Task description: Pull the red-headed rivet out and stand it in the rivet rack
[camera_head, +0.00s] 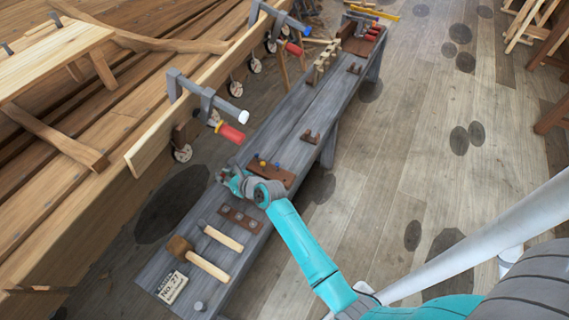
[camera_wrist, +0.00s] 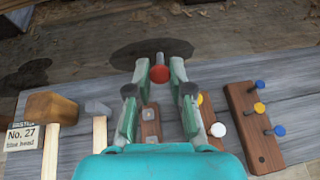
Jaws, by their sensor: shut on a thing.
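My gripper (camera_wrist: 160,76) is shut on the red-headed rivet (camera_wrist: 159,74), whose round red head shows between the fingertips in the wrist view. A grey piece shows just beyond the head; I cannot tell whether it is the shank. In the head view my gripper (camera_head: 229,178) is above the bench's left edge, apart from the hull planking. The likely rivet rack, a brown block (camera_wrist: 240,98) with blue and yellow heads, lies to the right of my gripper; it also shows in the head view (camera_head: 284,178). A narrower brown strip (camera_wrist: 189,118) stands between, partly hidden by a finger.
The grey bench (camera_head: 300,128) carries a mallet (camera_head: 180,247), a smaller hammer (camera_head: 222,238), a strip with grey squares (camera_head: 240,218) and a No. 27 sign (camera_head: 172,287). A clamp with a red handle (camera_head: 231,132) hangs on the plank near my gripper.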

